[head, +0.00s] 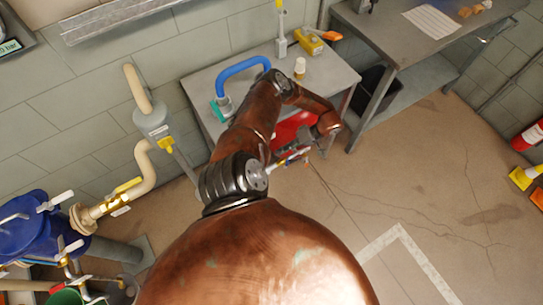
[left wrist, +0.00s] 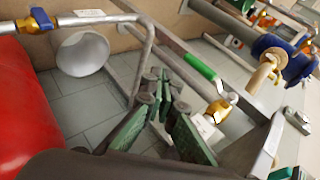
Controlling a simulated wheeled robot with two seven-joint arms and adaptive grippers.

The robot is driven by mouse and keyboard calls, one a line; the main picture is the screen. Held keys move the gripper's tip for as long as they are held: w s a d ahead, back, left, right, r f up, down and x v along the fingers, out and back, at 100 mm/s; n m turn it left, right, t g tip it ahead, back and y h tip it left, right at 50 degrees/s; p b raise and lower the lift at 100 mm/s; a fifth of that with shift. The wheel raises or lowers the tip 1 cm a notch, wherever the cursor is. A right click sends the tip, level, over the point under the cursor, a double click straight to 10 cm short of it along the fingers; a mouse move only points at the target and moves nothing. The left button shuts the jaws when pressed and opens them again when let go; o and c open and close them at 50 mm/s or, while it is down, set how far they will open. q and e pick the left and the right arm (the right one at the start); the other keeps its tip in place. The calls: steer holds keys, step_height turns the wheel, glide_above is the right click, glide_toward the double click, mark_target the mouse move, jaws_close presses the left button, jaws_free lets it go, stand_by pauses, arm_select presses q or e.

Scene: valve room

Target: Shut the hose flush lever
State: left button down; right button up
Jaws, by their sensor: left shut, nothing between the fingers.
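Several levers show, and I cannot tell which is the hose flush lever. In the left wrist view a green-handled lever (left wrist: 200,67) sits by a brass valve (left wrist: 218,108) with a white tag, to the right of my fingers. A blue-handled lever (left wrist: 41,18) is on a pipe at upper left. My left gripper (head: 323,147) is shut and empty, beside the metal table in the head view. Its green-padded fingers show in the left wrist view (left wrist: 165,88), apart from both handles as far as I can see. My right gripper is out of view.
A red tank (left wrist: 25,105) stands close to my left gripper. Open floor lies right.

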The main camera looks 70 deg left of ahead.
arm_select(q)
steer(key=shift+w+d+r, duration=0.15)
steer(key=shift+w, duration=0.6)
steer(key=shift+w+d+r, duration=0.1)
steer(key=shift+w+r, duration=0.1)
steer(key=shift+w, duration=0.6)
steer(key=shift+w+d+r, duration=0.15)
steer(key=shift+w, duration=0.6)
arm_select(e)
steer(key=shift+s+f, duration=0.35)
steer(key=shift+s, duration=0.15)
